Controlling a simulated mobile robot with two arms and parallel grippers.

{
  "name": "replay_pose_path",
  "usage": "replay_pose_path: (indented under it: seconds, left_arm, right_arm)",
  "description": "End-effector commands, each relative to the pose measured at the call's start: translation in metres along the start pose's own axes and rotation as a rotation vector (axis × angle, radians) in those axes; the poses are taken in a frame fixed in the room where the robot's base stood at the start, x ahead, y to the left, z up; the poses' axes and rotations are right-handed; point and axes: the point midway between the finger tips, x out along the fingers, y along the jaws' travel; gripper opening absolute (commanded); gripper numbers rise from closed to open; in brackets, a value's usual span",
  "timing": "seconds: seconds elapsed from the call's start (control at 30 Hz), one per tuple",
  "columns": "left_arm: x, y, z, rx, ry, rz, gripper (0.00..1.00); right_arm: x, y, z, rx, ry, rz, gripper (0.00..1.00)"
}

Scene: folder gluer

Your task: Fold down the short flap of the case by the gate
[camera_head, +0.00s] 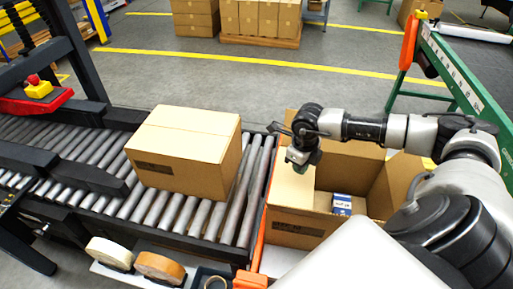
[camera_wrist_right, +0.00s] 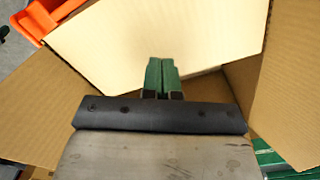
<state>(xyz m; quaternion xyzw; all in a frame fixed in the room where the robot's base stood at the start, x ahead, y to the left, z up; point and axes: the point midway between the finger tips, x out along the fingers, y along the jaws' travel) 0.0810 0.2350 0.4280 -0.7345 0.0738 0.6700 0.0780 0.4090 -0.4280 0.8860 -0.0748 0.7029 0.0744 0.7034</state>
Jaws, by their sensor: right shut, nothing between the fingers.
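The case (camera_head: 292,228) is an open brown carton beside the orange gate (camera_head: 264,200). A small blue and white box (camera_head: 342,204) shows inside it. A pale flap (camera_head: 290,187) at the case's left side lies beside my right gripper (camera_head: 302,160). In the right wrist view my right gripper (camera_wrist_right: 162,80) has its green fingers together and empty, in front of a broad pale flap (camera_wrist_right: 165,35). Whether the fingertips touch that flap I cannot tell. Other flaps stand up and outward at the back and right (camera_head: 400,180). My left gripper is not in view.
A closed carton (camera_head: 186,150) sits on the roller conveyor (camera_head: 160,205) at left. Tape rolls (camera_head: 160,267) lie at the front. A green-framed table (camera_head: 455,80) stands at right. Stacked cartons (camera_head: 260,17) stand at the back, with open floor before them.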

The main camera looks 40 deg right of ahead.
Motion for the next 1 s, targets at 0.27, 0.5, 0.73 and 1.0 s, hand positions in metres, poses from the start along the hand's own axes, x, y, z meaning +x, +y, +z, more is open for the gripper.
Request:
replay_pose_path:
  seconds: [0.27,0.5,0.73,1.0]
  left_arm:
    - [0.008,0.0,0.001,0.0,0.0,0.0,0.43]
    - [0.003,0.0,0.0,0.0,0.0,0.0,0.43]
    - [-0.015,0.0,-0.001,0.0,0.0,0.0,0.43]
    - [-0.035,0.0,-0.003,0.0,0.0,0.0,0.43]
  right_arm:
    - [0.009,-0.003,-0.005,0.0,0.0,0.0,0.0]
    - [0.003,-0.003,-0.005,0.0,0.0,0.0,0.0]
    - [-0.024,-0.003,-0.006,0.0,0.001,0.001,0.0]
    - [-0.057,-0.003,-0.005,-0.001,0.0,-0.001,0.0]
